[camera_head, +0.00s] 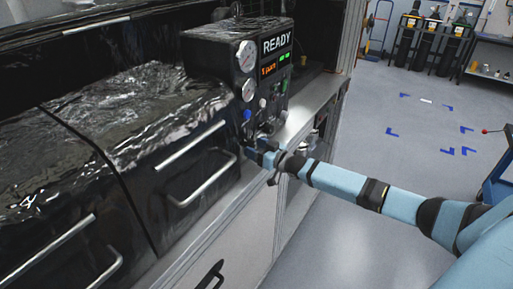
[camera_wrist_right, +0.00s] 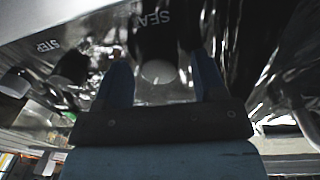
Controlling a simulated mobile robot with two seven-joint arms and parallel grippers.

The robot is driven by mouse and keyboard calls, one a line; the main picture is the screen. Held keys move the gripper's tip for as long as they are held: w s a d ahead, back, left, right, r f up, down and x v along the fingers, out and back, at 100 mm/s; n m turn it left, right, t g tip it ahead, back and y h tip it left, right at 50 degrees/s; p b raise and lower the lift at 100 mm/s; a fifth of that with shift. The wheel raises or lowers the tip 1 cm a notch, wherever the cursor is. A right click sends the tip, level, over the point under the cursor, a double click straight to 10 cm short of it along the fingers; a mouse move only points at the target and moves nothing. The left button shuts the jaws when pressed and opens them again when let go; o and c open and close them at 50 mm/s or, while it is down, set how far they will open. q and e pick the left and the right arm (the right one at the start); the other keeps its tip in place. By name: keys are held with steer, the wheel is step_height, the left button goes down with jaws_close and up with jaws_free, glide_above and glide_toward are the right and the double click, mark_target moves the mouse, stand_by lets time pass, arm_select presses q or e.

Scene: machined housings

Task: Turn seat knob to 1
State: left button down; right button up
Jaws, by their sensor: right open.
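The black control box (camera_head: 238,60) stands on the bench with a READY display, two round gauges and several small knobs. In the right wrist view, a label reading "SEA…" (camera_wrist_right: 152,19) shows upside down at the top. Below it a dark shape with a rounded grey end (camera_wrist_right: 158,72), apparently the seat knob, lies between my right fingers. My right gripper (camera_wrist_right: 161,68) is open, one blue finger on each side of it; contact cannot be told. In the head view my right gripper (camera_head: 254,143) is at the lower front of the box, hiding that knob. My left gripper is out of view.
A blue knob (camera_head: 247,115) sits just above my right gripper. Another dark knob (camera_wrist_right: 70,68) is left of the fingers in the wrist view. Dark glossy drawers with metal handles (camera_head: 200,178) stand left of the box.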

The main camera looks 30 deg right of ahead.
steer(key=c, duration=0.9)
steer(key=shift+n, duration=0.3)
steer(key=shift+f+n+b, duration=0.1)
steer(key=shift+n+b, duration=0.55)
steer(key=shift+n, duration=0.55)
steer(key=n+b, duration=0.1)
steer(key=n, duration=0.3)
steer(key=shift+n+b, duration=0.4)
steer(key=n+b, duration=0.1)
steer(key=n, duration=0.2)
steer(key=shift+y, duration=0.4)
steer(key=shift+n+b, duration=0.45)
steer(key=shift+n, duration=0.35)
steer(key=shift+d, duration=0.1)
